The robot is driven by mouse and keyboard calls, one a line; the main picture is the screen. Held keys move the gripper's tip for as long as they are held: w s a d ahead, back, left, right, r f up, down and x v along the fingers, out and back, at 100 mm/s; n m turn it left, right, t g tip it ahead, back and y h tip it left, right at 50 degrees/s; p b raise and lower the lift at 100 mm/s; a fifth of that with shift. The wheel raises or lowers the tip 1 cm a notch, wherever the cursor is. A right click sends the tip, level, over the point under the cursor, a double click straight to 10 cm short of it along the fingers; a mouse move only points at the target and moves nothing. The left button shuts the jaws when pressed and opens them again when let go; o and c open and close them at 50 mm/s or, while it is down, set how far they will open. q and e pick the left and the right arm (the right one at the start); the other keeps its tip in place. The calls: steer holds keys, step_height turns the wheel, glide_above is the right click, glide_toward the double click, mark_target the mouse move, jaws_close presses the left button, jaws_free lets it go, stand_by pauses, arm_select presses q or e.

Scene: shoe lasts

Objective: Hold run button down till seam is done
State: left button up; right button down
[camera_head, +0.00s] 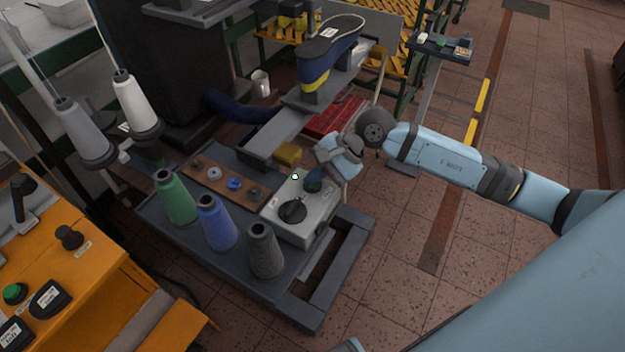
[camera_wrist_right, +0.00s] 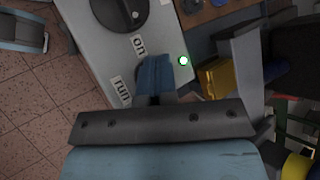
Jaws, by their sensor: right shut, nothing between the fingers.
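A light grey control box (camera_head: 318,222) stands at the right end of the dark bench, with a black rotary knob (camera_head: 293,211) on top. My right gripper (camera_head: 314,184) points down at the box top beside the knob. In the right wrist view its blue fingers (camera_wrist_right: 154,76) are shut and empty, at the "run" label (camera_wrist_right: 122,91). The run button is hidden behind them; I cannot tell whether it is pressed. A small lamp (camera_wrist_right: 183,60) glows green near the "on" label (camera_wrist_right: 139,45). My left gripper is not in view.
Green (camera_head: 175,197), blue (camera_head: 216,223) and grey (camera_head: 265,251) thread cones stand left of the box. A blue and yellow shoe upper (camera_head: 326,58) sits on a last behind it. An orange console (camera_head: 75,280) stands at the lower left. Tiled floor is open at right.

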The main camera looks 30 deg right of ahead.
steer(key=shift+r, duration=1)
steer(key=shift+r+p, duration=1.05)
steer(key=shift+r, duration=1.4)
